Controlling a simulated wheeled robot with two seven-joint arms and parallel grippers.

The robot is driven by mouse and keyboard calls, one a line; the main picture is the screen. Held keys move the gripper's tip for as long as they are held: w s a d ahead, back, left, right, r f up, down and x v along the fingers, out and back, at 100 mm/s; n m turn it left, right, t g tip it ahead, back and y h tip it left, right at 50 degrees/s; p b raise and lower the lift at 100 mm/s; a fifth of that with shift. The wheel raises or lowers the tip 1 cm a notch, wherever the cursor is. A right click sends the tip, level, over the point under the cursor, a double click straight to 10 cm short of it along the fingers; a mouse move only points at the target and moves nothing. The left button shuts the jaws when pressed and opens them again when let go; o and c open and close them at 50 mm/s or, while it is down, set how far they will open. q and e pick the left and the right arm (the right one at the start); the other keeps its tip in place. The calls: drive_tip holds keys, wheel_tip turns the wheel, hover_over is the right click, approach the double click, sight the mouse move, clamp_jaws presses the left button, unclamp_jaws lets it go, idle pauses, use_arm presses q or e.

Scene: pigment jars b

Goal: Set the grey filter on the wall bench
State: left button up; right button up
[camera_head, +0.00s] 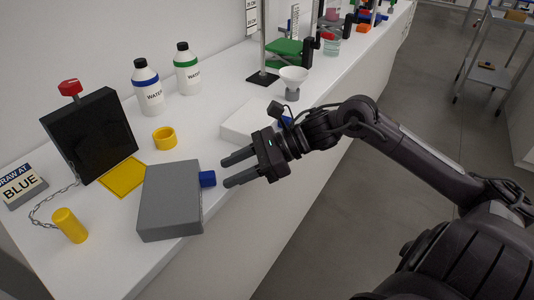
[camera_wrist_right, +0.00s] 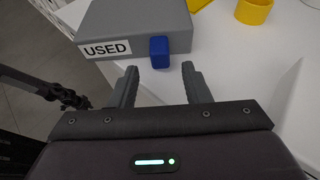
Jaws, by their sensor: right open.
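The grey filter (camera_head: 172,208) is a flat grey box with a blue knob (camera_head: 208,178) on its right side. It lies on the white wall bench (camera_head: 235,215), near the front edge. In the right wrist view the filter (camera_wrist_right: 115,20) carries a label reading USED, with the blue knob (camera_wrist_right: 160,52) beside it. My right gripper (camera_head: 226,172) is open and empty, its fingers pointing at the knob. In the wrist view, the knob lies just beyond the gap between the fingertips (camera_wrist_right: 159,68), apart from them. My left gripper is not in the head view.
A yellow plate (camera_head: 122,178), black panel (camera_head: 92,135), yellow ring (camera_head: 165,138) and yellow cylinder (camera_head: 69,225) stand near the filter. Two water bottles (camera_head: 148,88) stand behind. A white block (camera_head: 250,122) and funnel (camera_head: 293,78) are further along. Bare bench lies right of the filter.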

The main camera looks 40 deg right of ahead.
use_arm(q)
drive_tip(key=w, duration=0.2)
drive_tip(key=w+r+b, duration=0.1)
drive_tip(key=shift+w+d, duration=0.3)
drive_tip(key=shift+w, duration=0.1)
use_arm(e)
drive_tip(key=v, duration=0.9)
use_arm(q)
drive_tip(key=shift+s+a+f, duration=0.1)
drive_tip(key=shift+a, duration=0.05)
use_arm(e)
drive_tip(key=shift+a, duration=0.1)
